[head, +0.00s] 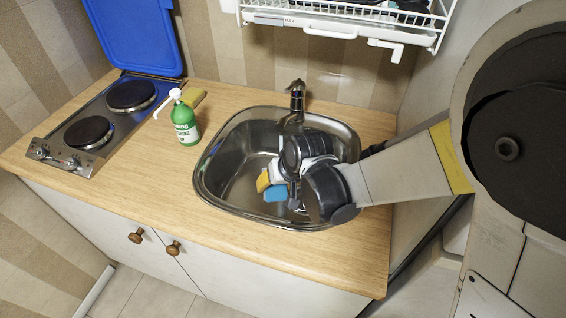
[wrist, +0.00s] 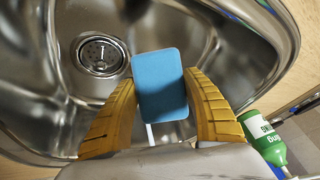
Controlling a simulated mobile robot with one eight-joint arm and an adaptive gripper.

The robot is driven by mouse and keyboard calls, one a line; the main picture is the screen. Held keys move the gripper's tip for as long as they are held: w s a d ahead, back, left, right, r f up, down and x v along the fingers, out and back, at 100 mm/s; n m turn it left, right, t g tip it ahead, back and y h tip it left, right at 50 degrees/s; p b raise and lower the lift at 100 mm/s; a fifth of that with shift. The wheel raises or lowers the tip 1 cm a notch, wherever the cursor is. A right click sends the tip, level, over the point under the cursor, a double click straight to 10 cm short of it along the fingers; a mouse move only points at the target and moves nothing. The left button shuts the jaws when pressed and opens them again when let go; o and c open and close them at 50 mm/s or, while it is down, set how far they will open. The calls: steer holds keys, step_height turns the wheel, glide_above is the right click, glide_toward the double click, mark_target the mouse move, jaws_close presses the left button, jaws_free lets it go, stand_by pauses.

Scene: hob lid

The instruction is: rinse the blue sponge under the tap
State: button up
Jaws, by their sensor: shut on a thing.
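The blue sponge (wrist: 160,84) is held between the two yellow ribbed fingers of my gripper (wrist: 160,105) in the wrist view. In the head view the blue sponge (head: 276,193) shows inside the metal sink (head: 228,170), low over the basin, next to a yellow finger of my gripper (head: 264,181). My arm hides part of the basin. The tap (head: 296,95) stands at the back rim of the sink, behind my gripper. I cannot tell whether water runs from it. The sink drain (wrist: 99,54) shows beyond the sponge in the wrist view.
A green bottle (head: 185,123) with a white pump stands left of the sink, and it shows at the lower right in the wrist view (wrist: 264,137). A hob (head: 108,112) with its blue lid (head: 133,35) raised is further left. A white dish rack (head: 340,22) hangs above.

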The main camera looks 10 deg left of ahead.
mark_target(269, 190)
steer(key=shift+s+a+r+p, duration=0.15)
steer(key=shift+s+r+p, duration=0.55)
steer(key=shift+s+r, duration=0.45)
steer(key=shift+s+a+r+p, duration=0.1)
steer(key=shift+s+r+p, duration=0.7)
steer(key=shift+s, duration=0.55)
